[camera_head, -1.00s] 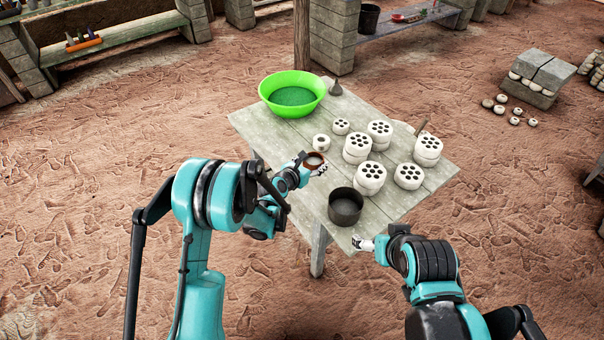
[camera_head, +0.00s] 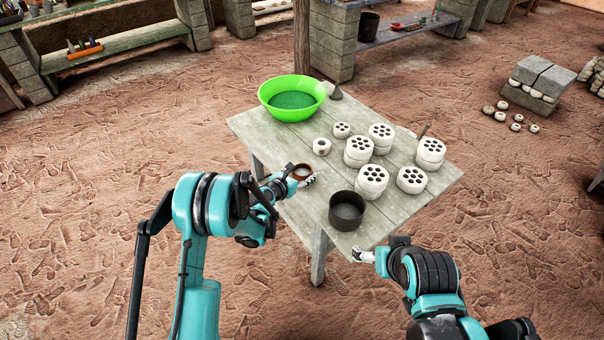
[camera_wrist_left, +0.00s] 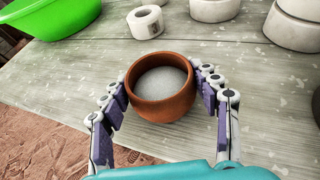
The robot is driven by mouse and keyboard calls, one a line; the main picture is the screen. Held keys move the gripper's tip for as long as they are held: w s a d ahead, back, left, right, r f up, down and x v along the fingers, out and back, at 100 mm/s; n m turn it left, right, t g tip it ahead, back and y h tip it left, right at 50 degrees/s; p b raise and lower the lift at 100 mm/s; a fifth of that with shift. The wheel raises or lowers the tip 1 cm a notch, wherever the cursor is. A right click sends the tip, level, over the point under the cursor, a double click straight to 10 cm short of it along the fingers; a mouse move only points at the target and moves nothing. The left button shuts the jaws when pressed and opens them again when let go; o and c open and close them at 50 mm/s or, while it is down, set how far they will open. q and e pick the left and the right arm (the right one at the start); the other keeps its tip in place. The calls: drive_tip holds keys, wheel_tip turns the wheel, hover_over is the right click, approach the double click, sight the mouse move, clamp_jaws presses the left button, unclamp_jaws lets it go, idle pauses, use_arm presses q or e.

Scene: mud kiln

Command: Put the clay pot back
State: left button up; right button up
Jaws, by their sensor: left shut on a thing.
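The clay pot (camera_head: 302,171) is small, round and reddish brown, with pale grey contents. In the left wrist view the clay pot (camera_wrist_left: 162,88) is upright between the fingers of my left gripper (camera_wrist_left: 162,95), which is shut on it. In the head view my left gripper (camera_head: 300,177) holds it at the table's left edge. Whether its base touches the wood is unclear. My right gripper (camera_head: 362,255) is at the table's near edge, below the dark pot; its fingers are too small to tell open or shut.
The wooden table (camera_head: 290,215) carries a green basin (camera_head: 292,98), a dark pot (camera_head: 346,210) and several white perforated cylinders (camera_head: 372,181). A small white ring (camera_head: 321,146) stands behind the clay pot. Bare wood shows left of the dark pot.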

use_arm(q)
drive_tip(key=o, duration=1.4)
drive_tip(key=shift+o, duration=0.2)
